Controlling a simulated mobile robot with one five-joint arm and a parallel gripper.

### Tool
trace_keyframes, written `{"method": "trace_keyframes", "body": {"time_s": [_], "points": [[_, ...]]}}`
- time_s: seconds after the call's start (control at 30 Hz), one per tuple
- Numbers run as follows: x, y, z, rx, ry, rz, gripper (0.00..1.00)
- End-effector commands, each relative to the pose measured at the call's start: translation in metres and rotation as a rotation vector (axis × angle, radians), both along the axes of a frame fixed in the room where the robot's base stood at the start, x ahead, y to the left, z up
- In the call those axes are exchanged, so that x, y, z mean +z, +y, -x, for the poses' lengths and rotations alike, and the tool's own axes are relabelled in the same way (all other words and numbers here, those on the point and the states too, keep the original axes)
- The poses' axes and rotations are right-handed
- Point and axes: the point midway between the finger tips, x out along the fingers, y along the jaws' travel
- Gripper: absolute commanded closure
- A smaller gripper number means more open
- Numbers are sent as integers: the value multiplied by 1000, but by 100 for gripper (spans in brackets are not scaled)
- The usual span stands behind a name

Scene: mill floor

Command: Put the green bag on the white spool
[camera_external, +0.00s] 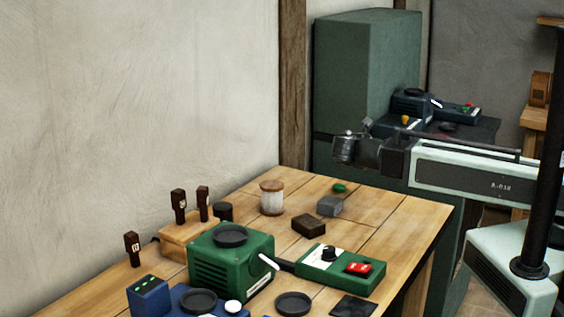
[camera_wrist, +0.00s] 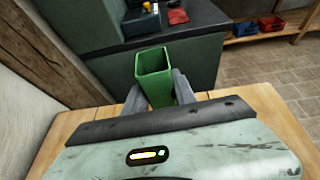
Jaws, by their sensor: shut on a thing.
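In the wrist view the green bag (camera_wrist: 154,75), box-shaped and seemingly open at its top, stands between the two grey fingers of my gripper (camera_wrist: 154,92). The fingers close on its sides. In the external view my gripper (camera_external: 352,148) is raised above the table's far end; the bag cannot be made out in it there. The white spool (camera_external: 272,199), with wooden ends, stands upright on the table, left of and lower than my gripper. Its top looks bare. The wrist view does not show the spool.
A small green lump (camera_external: 340,187) lies on the wooden table (camera_external: 385,213) near a grey block (camera_external: 329,206) and a brown block (camera_external: 309,225). A dark round pot (camera_external: 223,211) stands left of the spool. A tall green cabinet (camera_external: 366,75) stands behind.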

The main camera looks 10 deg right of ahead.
Motion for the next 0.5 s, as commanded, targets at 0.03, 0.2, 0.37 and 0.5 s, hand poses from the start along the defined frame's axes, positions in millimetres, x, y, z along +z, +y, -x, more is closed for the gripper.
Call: {"method": "trace_keyframes", "body": {"time_s": [0.03, 0.2, 0.37, 0.5], "points": [[-1, 0, 0, 0, 0, 0, 100], [-2, 5, -4, 35, 8, 9, 100], [0, 48, -33, 185, 17, 13, 100], [15, 116, -48, 365, 15, 14, 100]]}}
